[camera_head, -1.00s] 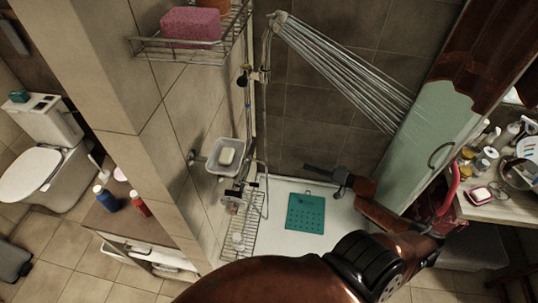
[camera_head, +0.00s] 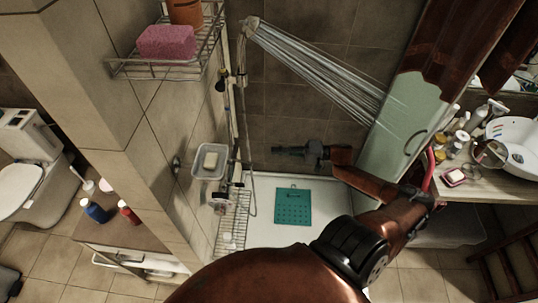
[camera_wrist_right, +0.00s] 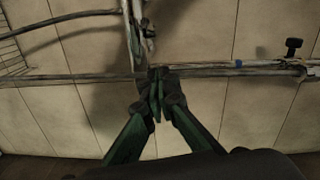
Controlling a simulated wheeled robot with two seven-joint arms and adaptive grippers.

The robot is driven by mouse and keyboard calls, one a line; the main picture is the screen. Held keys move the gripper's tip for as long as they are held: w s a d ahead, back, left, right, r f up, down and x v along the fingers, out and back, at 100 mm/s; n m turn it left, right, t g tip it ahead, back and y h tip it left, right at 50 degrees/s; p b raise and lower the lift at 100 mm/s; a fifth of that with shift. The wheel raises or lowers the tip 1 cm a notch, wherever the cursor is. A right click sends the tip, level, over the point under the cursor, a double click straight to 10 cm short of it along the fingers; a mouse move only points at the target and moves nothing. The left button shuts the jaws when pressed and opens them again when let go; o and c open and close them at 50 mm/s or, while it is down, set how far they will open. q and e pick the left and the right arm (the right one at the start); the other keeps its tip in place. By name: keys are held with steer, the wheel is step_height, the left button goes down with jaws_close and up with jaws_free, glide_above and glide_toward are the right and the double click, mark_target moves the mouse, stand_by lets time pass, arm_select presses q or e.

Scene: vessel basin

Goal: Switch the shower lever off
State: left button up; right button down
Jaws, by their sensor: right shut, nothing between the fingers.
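Water streams (camera_head: 320,70) run from the shower head (camera_head: 251,24) at the top of the riser rail (camera_head: 235,130). The shower mixer (camera_head: 220,203) is low on the tiled wall, below and right of the soap dish; its lever is too small to tell its position. My right gripper (camera_head: 275,151) is shut and empty, to the right of the rail and above the mixer's height in the head view. In the right wrist view its closed fingers (camera_wrist_right: 156,92) overlap a pipe (camera_wrist_right: 75,80); contact cannot be told. My left gripper is not in view.
A soap dish (camera_head: 209,163) and a wire shelf with a pink sponge (camera_head: 166,43) are on the wall. A wire rack (camera_head: 231,225) stands beside the white shower tray with a teal mat (camera_head: 293,207). A glass door (camera_head: 410,120) is at the right.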

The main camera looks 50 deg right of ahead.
mark_target(239, 161)
steer(key=w+a+p, duration=0.2)
steer(key=w+a, duration=0.2)
steer(key=a, duration=0.4)
steer(key=shift+w+a+f, duration=0.2)
steer(key=shift+f, duration=0.25)
steer(key=shift+d+f, duration=0.1)
steer(key=shift+d, duration=0.1)
